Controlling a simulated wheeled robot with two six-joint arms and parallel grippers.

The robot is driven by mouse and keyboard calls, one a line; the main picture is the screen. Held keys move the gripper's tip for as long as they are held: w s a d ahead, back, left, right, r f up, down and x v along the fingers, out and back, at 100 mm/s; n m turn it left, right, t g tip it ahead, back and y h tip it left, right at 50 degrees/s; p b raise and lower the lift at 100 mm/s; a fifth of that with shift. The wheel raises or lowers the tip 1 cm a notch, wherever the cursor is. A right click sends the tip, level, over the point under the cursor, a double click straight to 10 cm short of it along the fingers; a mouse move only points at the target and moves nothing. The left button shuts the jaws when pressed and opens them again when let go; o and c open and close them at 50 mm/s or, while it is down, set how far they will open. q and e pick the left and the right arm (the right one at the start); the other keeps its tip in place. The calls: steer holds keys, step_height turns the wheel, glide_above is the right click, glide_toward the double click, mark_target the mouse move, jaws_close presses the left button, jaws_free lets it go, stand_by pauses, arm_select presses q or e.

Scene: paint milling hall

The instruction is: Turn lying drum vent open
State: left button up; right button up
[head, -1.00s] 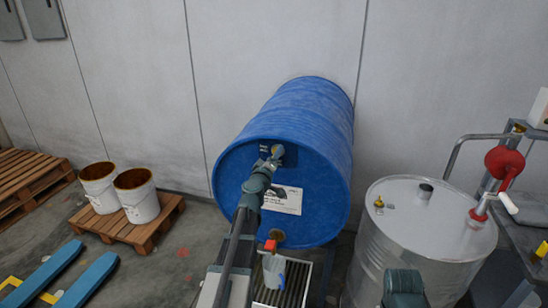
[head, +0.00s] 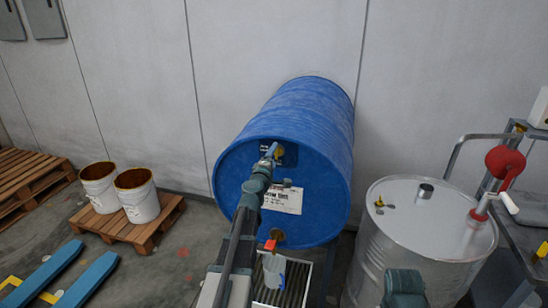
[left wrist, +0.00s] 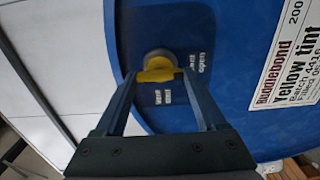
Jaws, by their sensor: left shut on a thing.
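The blue drum (head: 300,115) lies on its side, its round end facing me. The vent (head: 280,150) is a small yellow handle high on that end, largely covered by my gripper in the head view. In the left wrist view the yellow vent handle (left wrist: 158,75) sits on a round boss, with one label reading "open" beside it and another label below. My left gripper (head: 273,150) is at the vent; in the left wrist view its fingers (left wrist: 160,76) are closed on the handle from both sides.
A tap with an orange handle (head: 270,245) is low on the drum end, above a translucent jug (head: 273,270) on a grate. A steel drum (head: 420,235) with a red crank pump (head: 505,160) stands right. White buckets (head: 138,195) stand on a pallet left.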

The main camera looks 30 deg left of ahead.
arm_select(q)
steer(key=shift+s, duration=0.1)
stand_by(0.3)
steer(key=o, duration=1.3)
steer(key=shift+s, duration=0.1)
